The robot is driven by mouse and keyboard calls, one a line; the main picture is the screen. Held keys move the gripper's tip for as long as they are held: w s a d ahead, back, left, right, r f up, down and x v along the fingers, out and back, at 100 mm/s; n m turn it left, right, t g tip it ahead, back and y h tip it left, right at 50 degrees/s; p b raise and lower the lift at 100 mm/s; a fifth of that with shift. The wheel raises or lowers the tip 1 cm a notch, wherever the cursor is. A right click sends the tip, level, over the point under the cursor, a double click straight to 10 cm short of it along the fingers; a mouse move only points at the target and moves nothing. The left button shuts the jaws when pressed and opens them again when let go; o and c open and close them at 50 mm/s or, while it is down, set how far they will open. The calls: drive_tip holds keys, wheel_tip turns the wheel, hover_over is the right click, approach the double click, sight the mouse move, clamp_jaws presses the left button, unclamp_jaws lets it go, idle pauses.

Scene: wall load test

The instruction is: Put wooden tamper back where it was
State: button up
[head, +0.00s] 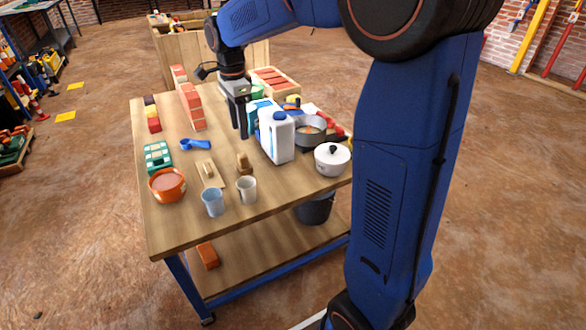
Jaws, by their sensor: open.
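A small brown wooden piece (243,163), which looks like the tamper, stands on the wooden table (180,230), behind the white cup and left of the white jug. Its lower end is partly hidden by that cup. My gripper (240,133) points down just behind the wooden piece, its dark fingers open. I see nothing between the fingers. From this angle I cannot tell how high the fingertips are above the table or whether they touch anything.
A white jug (276,138) stands close right of my gripper, with a grey pot (311,133) and white lidded pot (332,160) beyond. A wooden float (209,171), blue cup (212,203) and white cup (247,190) are in front.

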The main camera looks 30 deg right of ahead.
drive_tip(key=s+d+r+n+t, duration=0.15)
drive_tip(key=s+n, duration=0.25)
drive_tip(key=s, duration=0.4)
drive_tip(key=s+d+r+n+t, duration=0.1)
drive_tip(key=s+d+r+n, duration=0.2)
drive_tip(key=s, duration=0.5)
drive_tip(key=s+d+f+n+t, duration=0.1)
drive_tip(key=s+f+n, duration=0.2)
drive_tip(key=s+n, duration=0.2)
drive_tip(key=s+d+f+n+t, duration=0.1)
drive_tip(key=s+f+n, duration=0.3)
drive_tip(key=s, duration=0.7)
drive_tip(key=shift+s+d+n, duration=0.15)
drive_tip(key=shift+s+n, duration=0.25)
drive_tip(key=shift+n, duration=0.4)
